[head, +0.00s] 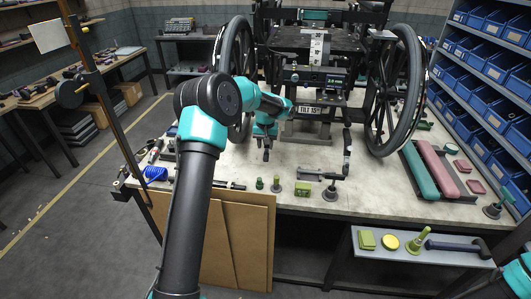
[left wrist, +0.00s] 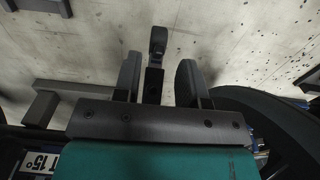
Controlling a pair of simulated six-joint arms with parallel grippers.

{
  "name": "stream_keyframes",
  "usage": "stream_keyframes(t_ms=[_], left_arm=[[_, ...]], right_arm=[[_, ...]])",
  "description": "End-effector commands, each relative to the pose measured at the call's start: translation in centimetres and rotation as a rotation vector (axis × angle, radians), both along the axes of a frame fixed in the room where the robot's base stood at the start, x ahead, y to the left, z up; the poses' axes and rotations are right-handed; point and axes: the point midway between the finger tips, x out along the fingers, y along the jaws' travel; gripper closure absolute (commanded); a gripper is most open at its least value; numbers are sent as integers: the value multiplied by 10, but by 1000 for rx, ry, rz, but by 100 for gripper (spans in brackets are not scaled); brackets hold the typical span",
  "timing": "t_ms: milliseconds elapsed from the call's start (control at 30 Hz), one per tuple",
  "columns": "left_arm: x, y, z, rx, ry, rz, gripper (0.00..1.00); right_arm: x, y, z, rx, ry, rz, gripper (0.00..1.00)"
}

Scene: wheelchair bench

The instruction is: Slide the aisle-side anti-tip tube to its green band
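The wheelchair (head: 316,45) stands on the bench with a large wheel at each side. My left gripper (head: 266,152) is low beside the left wheel, pointing down. In the left wrist view its two fingers (left wrist: 158,62) are apart, with a dark tube (left wrist: 154,80) with a rounded end between them. Gaps show on both sides of the tube; I cannot tell its depth relative to the fingertips. Another dark anti-tip tube (head: 347,152) hangs at the right of the frame. I cannot make out a green band on either tube. My right gripper is not in view.
The bench top (head: 225,175) has small green parts (head: 302,188) and a black stand (head: 331,190) along its front. Pink and teal pads (head: 437,168) lie at right. A lower shelf (head: 400,253) holds more parts. Blue bins (head: 487,65) line the right.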

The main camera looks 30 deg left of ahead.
Motion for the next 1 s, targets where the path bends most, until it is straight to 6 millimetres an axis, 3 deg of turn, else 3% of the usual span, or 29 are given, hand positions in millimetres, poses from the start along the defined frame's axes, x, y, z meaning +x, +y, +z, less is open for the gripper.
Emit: stream_keyframes(t_ms=[100,300,667,1000], left_arm=[[-1,0,-21,-1,4,0,62],[0,0,-39,1,1,-1,62],[0,0,-43,0,0,0,63],[0,0,-43,0,0,0,95]], right_arm=[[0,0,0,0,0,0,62],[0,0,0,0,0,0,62],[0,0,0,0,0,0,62],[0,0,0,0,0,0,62]])
